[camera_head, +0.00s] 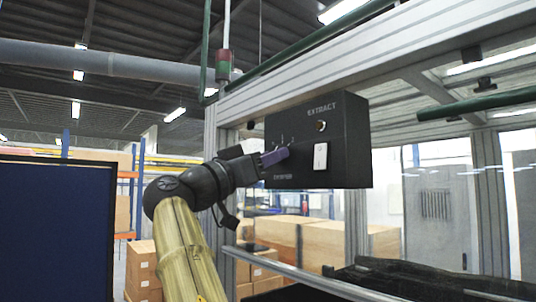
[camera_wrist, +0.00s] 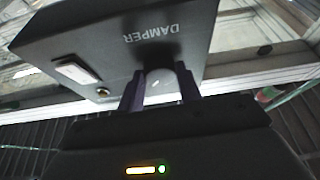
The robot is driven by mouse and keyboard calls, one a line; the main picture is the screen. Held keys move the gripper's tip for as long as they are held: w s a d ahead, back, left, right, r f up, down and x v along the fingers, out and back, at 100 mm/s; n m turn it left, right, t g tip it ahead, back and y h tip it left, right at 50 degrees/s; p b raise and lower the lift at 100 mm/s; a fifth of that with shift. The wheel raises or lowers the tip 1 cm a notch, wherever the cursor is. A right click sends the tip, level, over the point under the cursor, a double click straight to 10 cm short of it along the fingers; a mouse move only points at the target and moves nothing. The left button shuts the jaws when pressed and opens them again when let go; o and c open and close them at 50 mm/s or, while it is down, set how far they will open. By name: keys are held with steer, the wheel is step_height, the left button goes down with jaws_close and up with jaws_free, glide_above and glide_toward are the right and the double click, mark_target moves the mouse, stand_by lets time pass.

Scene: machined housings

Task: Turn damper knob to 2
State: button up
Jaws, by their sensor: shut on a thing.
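A dark control box (camera_head: 345,140) with the words EXTRACT and DAMPER hangs on the metal frame in the head view. My gripper (camera_head: 275,157) reaches it from the left, its fingers at the damper knob on the box's left part. In the wrist view the box (camera_wrist: 60,38) shows upside down, and my gripper (camera_wrist: 160,88) is shut on the damper knob (camera_wrist: 160,80), a finger on each side. A short white mark shows on the knob. Small scale marks show above the knob in the head view; their numbers are too small to read, and my fingers cover most of the knob.
A white rocker switch (camera_head: 320,156) and a small round lamp (camera_head: 321,126) sit on the box, right of the knob. A metal rail (camera_head: 310,278) runs below. Cardboard boxes (camera_head: 300,235) stand behind. A blue panel (camera_head: 55,230) is at the left.

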steer(key=shift+f+m, duration=0.1)
steer(key=shift+m, duration=0.3)
steer(key=o, duration=1)
steer(key=b+v, duration=0.3)
steer(key=v, duration=1.4)
steer(key=shift+a, duration=0.25)
steer(key=shift+w+f, duration=0.1)
